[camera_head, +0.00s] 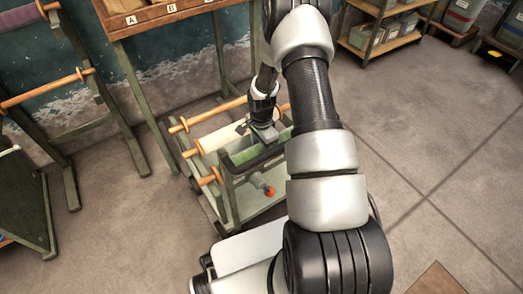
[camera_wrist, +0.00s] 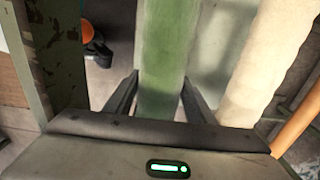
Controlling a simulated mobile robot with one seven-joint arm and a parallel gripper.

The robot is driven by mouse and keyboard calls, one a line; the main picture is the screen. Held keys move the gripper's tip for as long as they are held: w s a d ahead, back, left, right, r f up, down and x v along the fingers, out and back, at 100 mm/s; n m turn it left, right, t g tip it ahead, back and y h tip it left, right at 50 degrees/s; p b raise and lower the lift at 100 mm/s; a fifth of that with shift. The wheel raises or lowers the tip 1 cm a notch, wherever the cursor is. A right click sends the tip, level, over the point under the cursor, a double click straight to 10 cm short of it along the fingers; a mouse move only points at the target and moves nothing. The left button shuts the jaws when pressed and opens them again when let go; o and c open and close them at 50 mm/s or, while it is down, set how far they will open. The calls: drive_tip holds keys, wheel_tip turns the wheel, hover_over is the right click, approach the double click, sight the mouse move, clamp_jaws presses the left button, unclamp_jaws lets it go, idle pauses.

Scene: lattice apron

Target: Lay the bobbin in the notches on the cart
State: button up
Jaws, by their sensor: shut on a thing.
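A green bobbin with an orange wooden end (camera_head: 210,178) is at the cart, in front of a cream roll (camera_head: 222,138). My gripper (camera_head: 262,136) is over the cart, pointing down. In the wrist view the green bobbin (camera_wrist: 163,50) runs between the two dark fingers of my gripper (camera_wrist: 158,100), which are shut on it. The cream roll (camera_wrist: 270,60) lies beside it on the right, apart from the fingers. The green cart (camera_head: 228,205) stands below my arm. The notches are not clear, and I cannot tell whether the bobbin touches them. My arm hides the bobbin's far end.
A bare wooden rod (camera_head: 215,114) lies behind the cream roll. An orange-ended object (camera_head: 268,190) is low in the cart. A labelled wooden bench (camera_head: 165,14) stands behind, and green racks with rods (camera_head: 45,88) stand left. The floor at right is open.

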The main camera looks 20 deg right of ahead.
drive_tip(key=shift+f, duration=0.15)
drive_tip(key=o, duration=1.5)
wheel_tip(320, 180, up, 18)
drive_tip(key=p, duration=0.4)
drive_tip(key=shift+f, duration=0.25)
